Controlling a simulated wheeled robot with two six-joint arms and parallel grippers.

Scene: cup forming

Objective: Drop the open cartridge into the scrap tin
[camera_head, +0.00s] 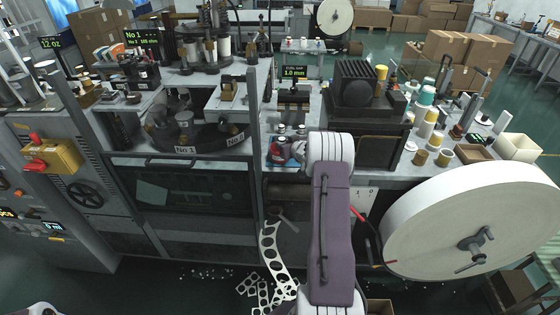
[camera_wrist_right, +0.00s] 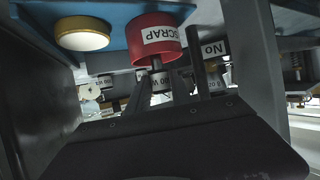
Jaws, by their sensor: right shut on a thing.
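In the head view, red (camera_head: 278,154) shows just left of my right wrist. My right gripper (camera_wrist_right: 172,88) is shut on a small cylinder with a white label, the cartridge (camera_wrist_right: 160,78). In the right wrist view the cartridge appears just below the tin; I cannot tell whether it is over or inside it. Its open end cannot be made out. My right arm hides most of this spot in the head view. My left gripper is not in view.
A blue surface (camera_wrist_right: 115,15) bears the tin and a round yellow-rimmed thing (camera_wrist_right: 83,33). A dark upright post (camera_head: 252,110) stands left of my right arm. The large white reel (camera_head: 430,225) stands to the right. Several cups and tins crowd the bench's right side.

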